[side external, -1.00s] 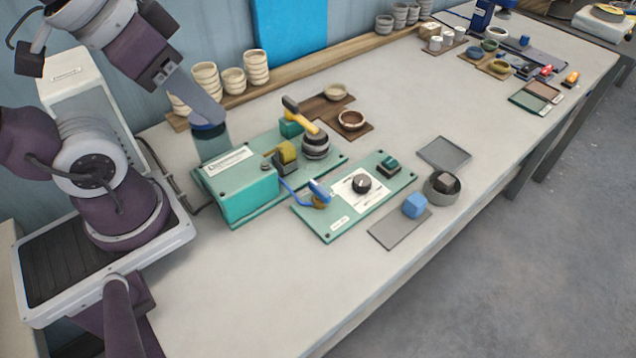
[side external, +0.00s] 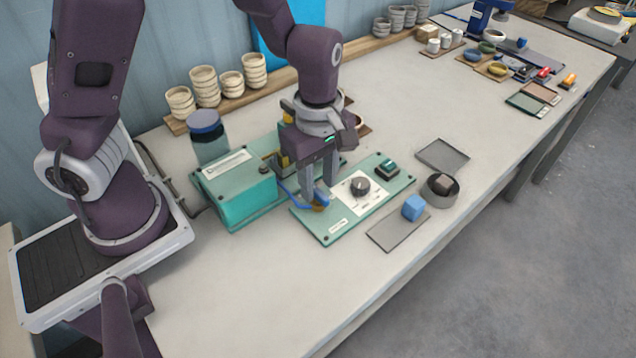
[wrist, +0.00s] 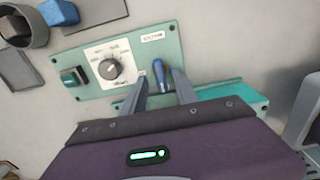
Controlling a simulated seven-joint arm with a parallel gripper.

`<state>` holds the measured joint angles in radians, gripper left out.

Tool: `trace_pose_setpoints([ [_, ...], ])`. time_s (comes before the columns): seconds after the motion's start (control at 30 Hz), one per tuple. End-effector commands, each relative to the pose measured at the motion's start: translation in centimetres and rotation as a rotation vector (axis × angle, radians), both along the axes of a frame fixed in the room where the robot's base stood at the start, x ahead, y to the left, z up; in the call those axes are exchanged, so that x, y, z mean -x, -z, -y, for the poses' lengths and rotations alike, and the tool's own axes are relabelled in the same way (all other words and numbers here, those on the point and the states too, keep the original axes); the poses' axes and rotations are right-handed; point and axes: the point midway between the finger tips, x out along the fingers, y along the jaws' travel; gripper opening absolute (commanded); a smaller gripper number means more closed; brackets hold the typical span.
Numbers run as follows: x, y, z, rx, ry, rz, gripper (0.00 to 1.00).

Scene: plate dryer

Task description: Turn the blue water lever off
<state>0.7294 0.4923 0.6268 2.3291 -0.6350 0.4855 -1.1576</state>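The blue water lever (wrist: 160,74) is mounted on a green control panel (wrist: 185,82), beside a dial plate. In the side view the lever (side external: 322,198) is partly hidden by my fingers, at the panel's left part. My gripper (side external: 319,192) is over it, pointing down. In the wrist view my gripper (wrist: 160,78) is open, with one finger on each side of the lever and small gaps visible. I cannot tell whether a finger touches it, or how deep the fingertips reach.
A black dial (side external: 360,187) and a green button (side external: 387,167) are on the same panel. A teal box unit (side external: 247,196) stands close on the left. A blue cube (side external: 413,207) lies on a grey mat to the right. The front table strip is clear.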

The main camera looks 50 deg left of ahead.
Motion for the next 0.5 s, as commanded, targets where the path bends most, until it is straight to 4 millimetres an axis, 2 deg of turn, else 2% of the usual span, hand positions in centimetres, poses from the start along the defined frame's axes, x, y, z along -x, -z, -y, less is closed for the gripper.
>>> trace_pose_setpoints([
  [0.13,0.06,1.30,-0.05,-0.001,-0.001,-0.002,0.35],
  [0.37,0.04,1.39,-0.04,0.000,0.002,-0.001,0.35],
  [0.5,0.05,1.38,-0.03,0.000,0.002,-0.001,0.08],
])
